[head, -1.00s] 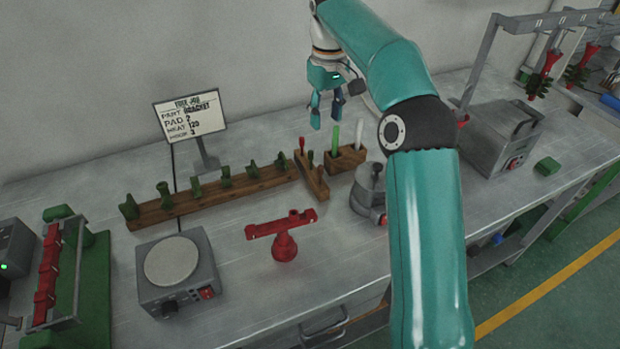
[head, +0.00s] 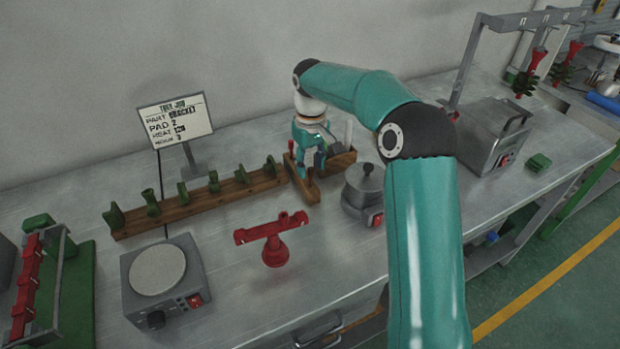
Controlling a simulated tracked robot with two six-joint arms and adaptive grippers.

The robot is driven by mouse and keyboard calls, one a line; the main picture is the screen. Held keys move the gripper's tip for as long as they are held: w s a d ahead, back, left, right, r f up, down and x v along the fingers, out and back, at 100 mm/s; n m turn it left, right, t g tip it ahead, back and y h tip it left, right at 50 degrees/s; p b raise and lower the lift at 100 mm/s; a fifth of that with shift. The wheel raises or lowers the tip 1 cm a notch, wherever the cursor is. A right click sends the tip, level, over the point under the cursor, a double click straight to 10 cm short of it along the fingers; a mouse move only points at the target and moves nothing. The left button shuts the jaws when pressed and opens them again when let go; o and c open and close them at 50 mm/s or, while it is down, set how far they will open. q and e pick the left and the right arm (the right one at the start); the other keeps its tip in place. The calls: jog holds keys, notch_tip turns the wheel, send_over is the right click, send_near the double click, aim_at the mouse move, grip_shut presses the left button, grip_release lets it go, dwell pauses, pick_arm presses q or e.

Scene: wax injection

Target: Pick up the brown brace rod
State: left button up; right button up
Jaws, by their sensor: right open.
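My right gripper (head: 311,168) is open and points down over the small wooden racks at the back of the bench. A wooden block (head: 306,190) is just below its fingers. A red-topped tool (head: 291,147) stands at the block's left end. I cannot make out a brown brace rod; part of the racks is hidden behind my gripper. A white stick (head: 348,132) stands in the rear rack (head: 345,159), to the right of the fingers. I cannot tell whether the fingers touch anything. My left gripper is not in view.
A long wooden rack (head: 230,190) with several green pieces runs left of the gripper. A grey pot (head: 366,195) stands close on the right. A red part on a stand (head: 273,245) and a hot plate (head: 160,285) are in front. A sign (head: 176,118) stands behind.

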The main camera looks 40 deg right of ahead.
aim_at(310, 182)
jog(key=shift+f, duration=1.45)
jog(key=shift+a, duration=0.1)
grip_shut()
jog(key=shift+r, duration=0.2)
